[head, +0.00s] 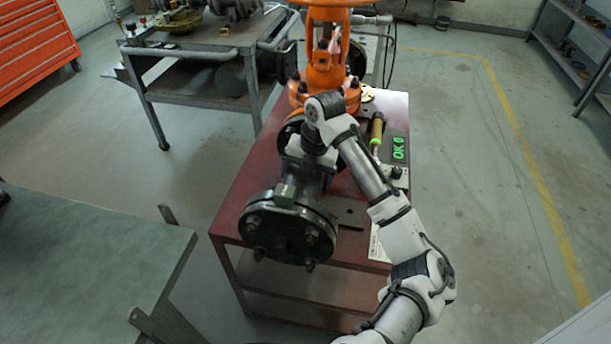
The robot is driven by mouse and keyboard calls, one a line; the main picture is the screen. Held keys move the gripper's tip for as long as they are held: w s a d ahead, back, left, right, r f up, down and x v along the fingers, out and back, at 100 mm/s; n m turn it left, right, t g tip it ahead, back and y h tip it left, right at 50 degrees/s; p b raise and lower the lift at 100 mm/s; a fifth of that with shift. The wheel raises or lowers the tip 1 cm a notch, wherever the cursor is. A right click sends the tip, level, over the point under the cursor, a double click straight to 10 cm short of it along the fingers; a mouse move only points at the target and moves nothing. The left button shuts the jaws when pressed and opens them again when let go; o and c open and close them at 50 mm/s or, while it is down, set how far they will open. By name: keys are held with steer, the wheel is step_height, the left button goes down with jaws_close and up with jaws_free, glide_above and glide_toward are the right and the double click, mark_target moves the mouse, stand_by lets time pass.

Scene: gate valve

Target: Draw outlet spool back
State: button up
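The orange gate valve (325,68) stands on the red bench (255,168). A dark grey outlet spool (312,182) extends from the valve toward the camera. Its round near flange (288,232) carries several bolts, and a small green block sits on top of that flange. My arm reaches in from the lower right. My gripper (300,160) points down at the top of the spool, between the valve and the near flange. Its fingers are too dark and small to make out, so I cannot tell whether they grip the spool. The joint between spool and valve is partly hidden by my arm.
A tool with a yellow-green handle (377,133) and a green "OK 0" display (398,148) are on the bench's right side. A grey-green table (85,255) stands at lower left. A metal workbench (195,50) is behind. Open floor lies to the right.

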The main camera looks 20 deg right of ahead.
steer(key=shift+s+a, duration=0.1)
steer(key=o, duration=1.1)
steer(key=shift+r, duration=0.1)
step_height(320, 180, up, 13)
steer(key=s+d, duration=0.1)
steer(key=d, duration=0.1)
steer(key=shift+s+d+r+b, duration=0.15)
steer(key=shift+s+r+b, duration=0.1)
steer(key=shift+b, duration=0.1)
